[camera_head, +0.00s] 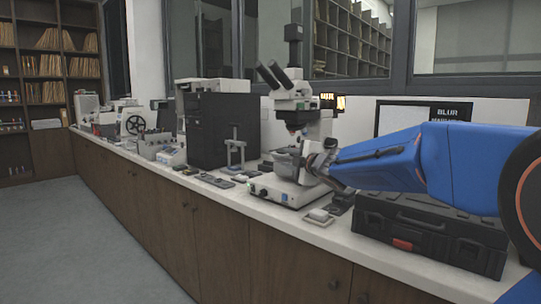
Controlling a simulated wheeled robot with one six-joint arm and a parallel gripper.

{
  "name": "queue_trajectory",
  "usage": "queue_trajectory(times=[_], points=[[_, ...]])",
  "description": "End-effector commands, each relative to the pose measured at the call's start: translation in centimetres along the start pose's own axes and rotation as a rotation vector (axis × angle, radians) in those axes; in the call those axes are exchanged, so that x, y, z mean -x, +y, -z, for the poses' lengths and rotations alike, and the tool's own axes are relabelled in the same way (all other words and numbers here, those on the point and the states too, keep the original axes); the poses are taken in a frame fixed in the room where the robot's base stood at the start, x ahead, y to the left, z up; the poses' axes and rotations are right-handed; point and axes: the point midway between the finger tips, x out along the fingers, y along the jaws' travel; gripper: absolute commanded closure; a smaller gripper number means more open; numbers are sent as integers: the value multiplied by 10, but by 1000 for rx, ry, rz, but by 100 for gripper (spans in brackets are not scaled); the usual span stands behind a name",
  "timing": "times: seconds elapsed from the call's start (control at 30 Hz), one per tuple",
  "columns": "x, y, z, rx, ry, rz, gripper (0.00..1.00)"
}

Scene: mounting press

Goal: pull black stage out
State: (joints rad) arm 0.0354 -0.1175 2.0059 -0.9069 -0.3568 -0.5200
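A white and grey microscope (299,104) stands on the counter with dark eyepieces. A dark grey stage-like part (287,161) sits under its objectives; I cannot tell for sure that it is the black stage. A small press-like stand (235,152) with upright posts is to the left of the microscope, and dark flat pieces lie at its foot. My blue arm reaches in from the right. My gripper (322,166) is at the right side of the microscope, close to its stage level. Its fingers are small and partly lost against the microscope, so contact and opening cannot be told.
A black case (430,228) with a red latch lies on the counter below my arm. A small pale block on a tray (318,217) sits at the front edge. A large black box (217,130) stands to the left. A monitor (420,117) is behind my arm. The floor (70,240) is clear.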

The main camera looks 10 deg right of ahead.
Motion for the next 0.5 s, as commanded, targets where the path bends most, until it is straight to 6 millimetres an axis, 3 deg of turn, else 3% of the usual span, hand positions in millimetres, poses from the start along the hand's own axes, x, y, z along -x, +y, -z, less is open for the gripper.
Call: queue_trajectory(times=[0.5], points=[[-82, -1, 0, -2, 0, 1, 72]])
